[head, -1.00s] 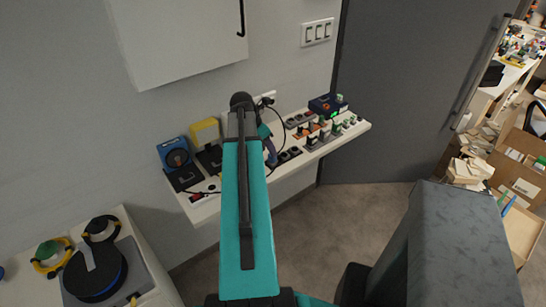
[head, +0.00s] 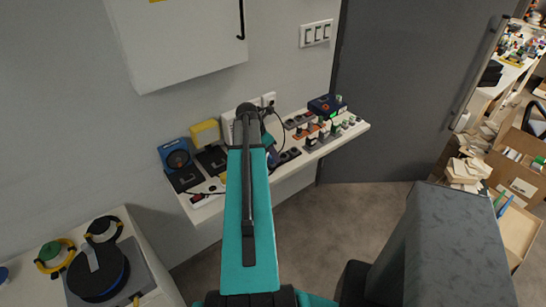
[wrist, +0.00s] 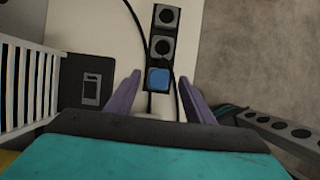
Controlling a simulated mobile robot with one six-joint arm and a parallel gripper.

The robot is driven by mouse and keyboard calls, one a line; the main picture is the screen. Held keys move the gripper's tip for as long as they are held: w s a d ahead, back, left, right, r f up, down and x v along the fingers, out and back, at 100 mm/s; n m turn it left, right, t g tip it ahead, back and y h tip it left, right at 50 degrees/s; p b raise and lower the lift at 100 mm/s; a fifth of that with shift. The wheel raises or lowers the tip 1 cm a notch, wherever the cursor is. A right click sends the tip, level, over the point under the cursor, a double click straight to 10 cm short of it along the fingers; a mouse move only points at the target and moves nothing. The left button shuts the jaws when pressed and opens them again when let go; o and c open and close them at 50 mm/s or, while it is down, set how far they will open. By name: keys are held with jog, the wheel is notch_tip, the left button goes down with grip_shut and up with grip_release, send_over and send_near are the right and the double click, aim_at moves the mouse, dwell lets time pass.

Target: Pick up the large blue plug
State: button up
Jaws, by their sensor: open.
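The large blue plug (wrist: 158,78) sits in the near end of a dark socket strip (wrist: 160,46) in the wrist view. Two round sockets of the strip show beyond it. My gripper (wrist: 162,90) is open, with its two purple fingers on the left and right of the plug and a gap on each side. The fingers look nearer to the camera than the plug; the exact height between them is unclear. In the head view my arm covers most of this part of the shelf, and I cannot make out the plug there.
The narrow white shelf (head: 205,214) holds a blue device (head: 176,155), a yellow block (head: 205,133) and several socket strips with plugs. A white slatted object (wrist: 28,85) stands close on the left in the wrist view. A black cable runs past the strip.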

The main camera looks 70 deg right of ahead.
jog(key=shift+s+d+f, duration=0.15)
jog(key=shift+d+f, duration=0.05)
jog(key=shift+f, duration=0.4)
grip_shut()
